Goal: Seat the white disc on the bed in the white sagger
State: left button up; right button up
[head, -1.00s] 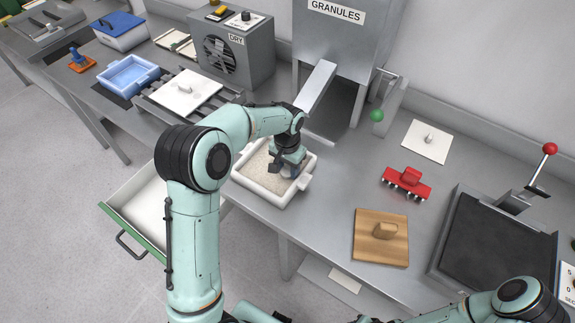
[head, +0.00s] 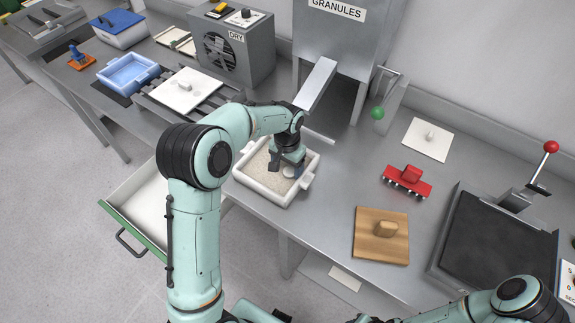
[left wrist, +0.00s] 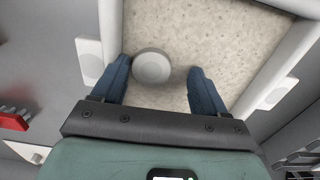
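The white sagger (head: 262,193) stands at the table's front edge, filled with a pale granular bed (head: 257,166). The small round white disc (head: 289,172) lies on the bed, near the sagger's right side in the head view. My left gripper (head: 282,168) is down inside the sagger, just over the bed. In the left wrist view its blue fingers are spread, with the disc (left wrist: 152,66) between their tips, nearer the left finger and seemingly apart from it. My right gripper is out of view; only part of that arm shows at bottom right.
The granules hopper (head: 335,50) with its chute stands behind the sagger. A red toothed tool (head: 407,181), a wooden board with a knob (head: 381,237) and a white lid plate (head: 428,140) lie to the right. An open drawer (head: 145,205) juts out at front left.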

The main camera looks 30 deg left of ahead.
pick_arm(q)
jog(key=shift+d, duration=0.1)
notch_tip(320, 180, up, 14)
jog(key=p, duration=0.1)
jog(key=shift+f, duration=0.25)
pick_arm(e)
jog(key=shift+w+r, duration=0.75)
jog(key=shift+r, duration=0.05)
pick_arm(q)
jog(key=shift+f, duration=0.1)
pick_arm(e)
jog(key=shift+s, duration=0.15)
